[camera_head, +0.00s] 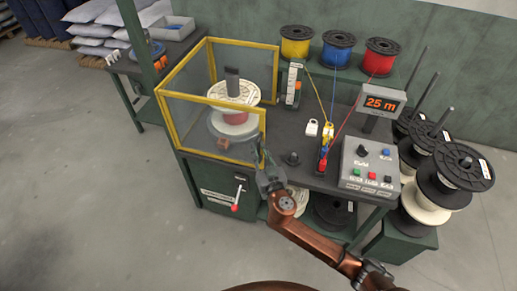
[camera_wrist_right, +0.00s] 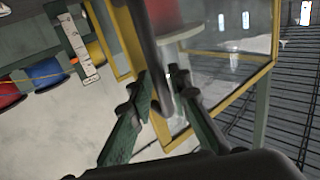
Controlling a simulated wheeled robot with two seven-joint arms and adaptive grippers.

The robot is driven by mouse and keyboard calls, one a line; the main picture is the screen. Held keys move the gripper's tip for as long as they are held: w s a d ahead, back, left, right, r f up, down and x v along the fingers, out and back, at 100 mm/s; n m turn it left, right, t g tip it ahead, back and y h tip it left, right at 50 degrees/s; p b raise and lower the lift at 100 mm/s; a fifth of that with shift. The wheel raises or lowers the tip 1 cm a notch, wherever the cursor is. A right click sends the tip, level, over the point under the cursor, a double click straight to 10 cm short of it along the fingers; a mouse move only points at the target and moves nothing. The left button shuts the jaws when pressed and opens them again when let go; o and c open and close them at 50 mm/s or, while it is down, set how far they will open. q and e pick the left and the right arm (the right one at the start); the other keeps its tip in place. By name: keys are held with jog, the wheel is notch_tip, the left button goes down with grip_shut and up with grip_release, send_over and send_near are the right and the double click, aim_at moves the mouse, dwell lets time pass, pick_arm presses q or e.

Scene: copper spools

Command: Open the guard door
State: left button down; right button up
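The guard door (camera_head: 212,101) is a clear panel in a yellow frame at the front of the guard box. It stands closed against the side panels, and it also shows in the right wrist view (camera_wrist_right: 240,88). Its dark bar handle (camera_wrist_right: 161,75) runs along the frame edge near the box's right corner. My right gripper (camera_head: 264,163) is at that corner. In the right wrist view its two fingers (camera_wrist_right: 163,84) lie on both sides of the handle and appear closed on it. My left gripper is not in view.
A white-flanged spool (camera_head: 236,92) sits inside the guard. A control box (camera_head: 370,165) and a "25 m" display (camera_head: 381,104) stand on the bench's right. Red, blue and yellow spools stand behind. The floor in front and left is clear.

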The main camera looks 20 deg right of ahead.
jog(key=shift+w, duration=0.2)
jog(key=shift+c, duration=0.2)
grip_shut()
